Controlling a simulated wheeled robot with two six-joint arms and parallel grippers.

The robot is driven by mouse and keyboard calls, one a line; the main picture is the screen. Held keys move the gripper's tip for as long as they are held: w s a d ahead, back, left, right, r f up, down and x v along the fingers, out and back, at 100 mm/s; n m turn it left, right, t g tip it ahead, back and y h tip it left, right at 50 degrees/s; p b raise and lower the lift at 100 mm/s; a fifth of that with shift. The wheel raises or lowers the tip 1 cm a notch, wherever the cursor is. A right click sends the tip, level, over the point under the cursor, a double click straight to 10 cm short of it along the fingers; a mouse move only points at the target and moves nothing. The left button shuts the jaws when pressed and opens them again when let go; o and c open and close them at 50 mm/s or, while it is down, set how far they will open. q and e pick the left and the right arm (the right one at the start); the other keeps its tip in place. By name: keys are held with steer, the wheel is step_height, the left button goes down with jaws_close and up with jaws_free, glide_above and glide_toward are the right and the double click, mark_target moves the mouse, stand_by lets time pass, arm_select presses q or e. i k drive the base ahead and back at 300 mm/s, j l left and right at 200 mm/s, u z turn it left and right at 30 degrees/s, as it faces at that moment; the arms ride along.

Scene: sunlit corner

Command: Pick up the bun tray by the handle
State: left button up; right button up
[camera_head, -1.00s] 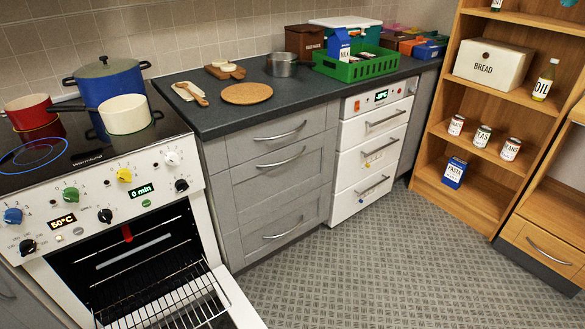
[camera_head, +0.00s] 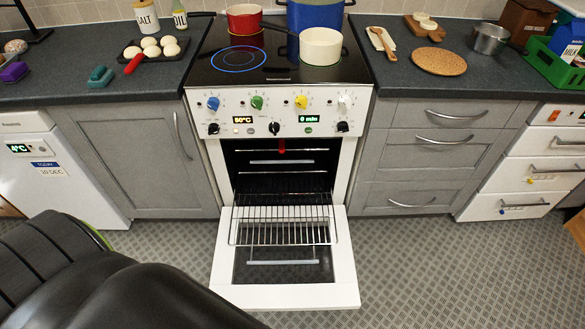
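The bun tray (camera_head: 161,59) is a dark tray on the counter left of the stove, with several pale round buns (camera_head: 152,51) on it. Its red handle (camera_head: 134,64) points toward the front left, towards the counter's edge. Neither of my grippers shows in the head view, and nothing is seen touching the tray.
The oven door (camera_head: 285,297) is open downward with a wire rack (camera_head: 283,232) pulled out over it. A teal object (camera_head: 100,76) and a purple object (camera_head: 14,72) lie left of the tray. Salt (camera_head: 146,15) and oil (camera_head: 180,18) stand behind it. Dark shapes fill the lower left.

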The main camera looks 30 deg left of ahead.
mark_target(151, 49)
steer(key=u, duration=0.8)
